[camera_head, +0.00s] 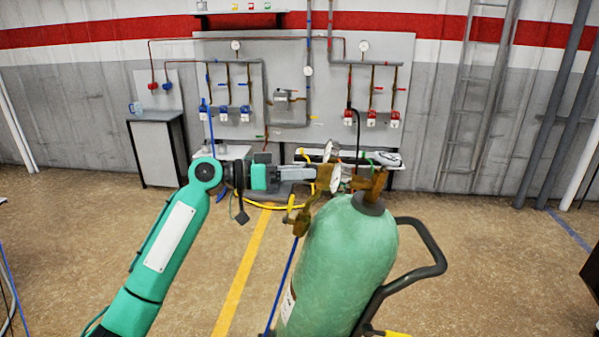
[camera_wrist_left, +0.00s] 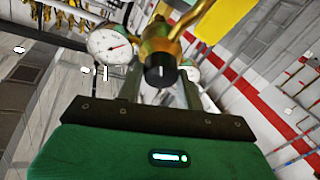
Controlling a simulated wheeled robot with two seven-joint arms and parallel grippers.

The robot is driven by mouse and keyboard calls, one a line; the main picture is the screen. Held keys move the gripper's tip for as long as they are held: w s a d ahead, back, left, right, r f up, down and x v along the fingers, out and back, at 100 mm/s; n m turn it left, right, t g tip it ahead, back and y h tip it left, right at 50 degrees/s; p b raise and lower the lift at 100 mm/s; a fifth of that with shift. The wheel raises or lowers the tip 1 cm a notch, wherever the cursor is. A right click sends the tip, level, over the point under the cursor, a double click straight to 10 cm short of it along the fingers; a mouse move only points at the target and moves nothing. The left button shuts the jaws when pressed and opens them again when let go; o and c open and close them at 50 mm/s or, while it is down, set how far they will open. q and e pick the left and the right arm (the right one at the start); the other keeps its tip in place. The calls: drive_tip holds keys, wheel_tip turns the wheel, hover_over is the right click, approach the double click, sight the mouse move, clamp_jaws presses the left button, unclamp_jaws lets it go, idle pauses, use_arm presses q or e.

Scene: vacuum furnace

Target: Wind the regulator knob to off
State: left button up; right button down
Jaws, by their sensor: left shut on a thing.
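The brass regulator (camera_head: 327,178) is mounted on the valve of a green gas cylinder (camera_head: 345,262), with two round gauges beside it. In the left wrist view the regulator body (camera_wrist_left: 160,38) is gold and ends in a dark knob (camera_wrist_left: 160,74) facing my camera. My left gripper (camera_head: 308,173) reaches in from the left at the regulator. In the wrist view its two fingers (camera_wrist_left: 160,88) stand on either side of the knob and are shut on it. In the head view the knob is hidden by the fingers. My right gripper is not in view.
The cylinder stands on a cart with a dark handle (camera_head: 432,255). A blue hose (camera_head: 283,278) hangs below the regulator. A grey panel with valves and pipes (camera_head: 285,60) is on the back wall. A cabinet (camera_head: 155,152) stands at the left. The floor on the right is open.

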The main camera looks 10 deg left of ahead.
use_arm(q)
drive_tip(key=shift+n, duration=0.3)
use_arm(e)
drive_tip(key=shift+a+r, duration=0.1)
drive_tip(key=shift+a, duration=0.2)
use_arm(q)
drive_tip(key=o, duration=1)
drive_tip(key=b+v, duration=0.5)
drive_tip(key=v, duration=0.8)
drive_tip(key=shift+s+a, duration=0.2)
drive_tip(key=shift+a, duration=0.15)
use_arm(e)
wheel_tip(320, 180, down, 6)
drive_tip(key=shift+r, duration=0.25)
use_arm(q)
drive_tip(key=shift+r, duration=0.15)
